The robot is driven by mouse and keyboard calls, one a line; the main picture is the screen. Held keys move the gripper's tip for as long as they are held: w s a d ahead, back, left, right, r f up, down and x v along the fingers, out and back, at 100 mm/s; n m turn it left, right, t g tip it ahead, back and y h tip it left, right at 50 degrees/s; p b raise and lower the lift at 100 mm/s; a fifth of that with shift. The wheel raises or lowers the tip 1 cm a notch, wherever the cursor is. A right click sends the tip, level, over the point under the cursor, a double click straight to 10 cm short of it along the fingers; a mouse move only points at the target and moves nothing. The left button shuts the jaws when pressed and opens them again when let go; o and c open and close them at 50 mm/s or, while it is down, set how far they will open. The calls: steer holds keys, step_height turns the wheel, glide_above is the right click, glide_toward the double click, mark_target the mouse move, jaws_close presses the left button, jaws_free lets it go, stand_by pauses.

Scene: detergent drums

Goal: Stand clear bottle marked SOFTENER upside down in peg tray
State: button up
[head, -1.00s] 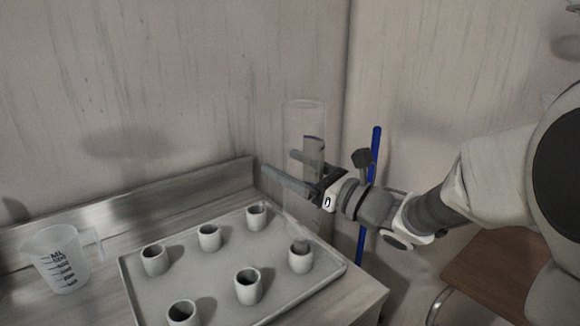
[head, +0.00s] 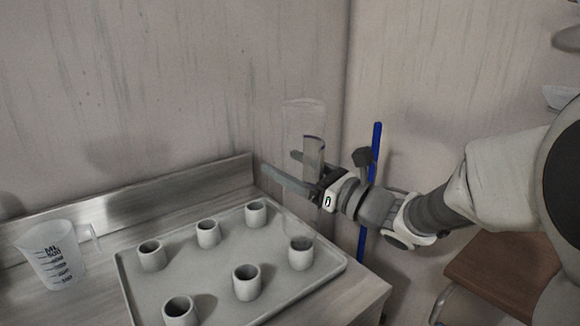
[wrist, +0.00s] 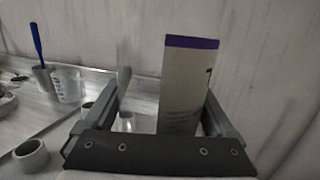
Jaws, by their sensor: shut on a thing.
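The clear bottle (head: 303,115) is between the fingers of my gripper (head: 280,161), which is shut on it. It stands about vertical over the right side of the peg tray (head: 215,305). Its see-through lower part is faint and appears to reach the right-hand peg (head: 301,254); I cannot tell whether it touches. A label panel with a dark purple band along its top edge shows on the bottle in the wrist view (wrist: 187,85); its wording is not readable. The tray has several grey, hollow, cup-like pegs, and the others look empty.
A clear measuring cup (head: 52,255) stands left of the tray on the steel counter. The raised counter edge (head: 150,200) and wall are behind. A blue pole (head: 376,150) stands behind my wrist, and a brown stool (head: 500,270) is at right.

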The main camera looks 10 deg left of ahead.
steer(key=shift+f+b, duration=0.85)
steer(key=shift+b, duration=0.4)
steer(key=o, duration=1)
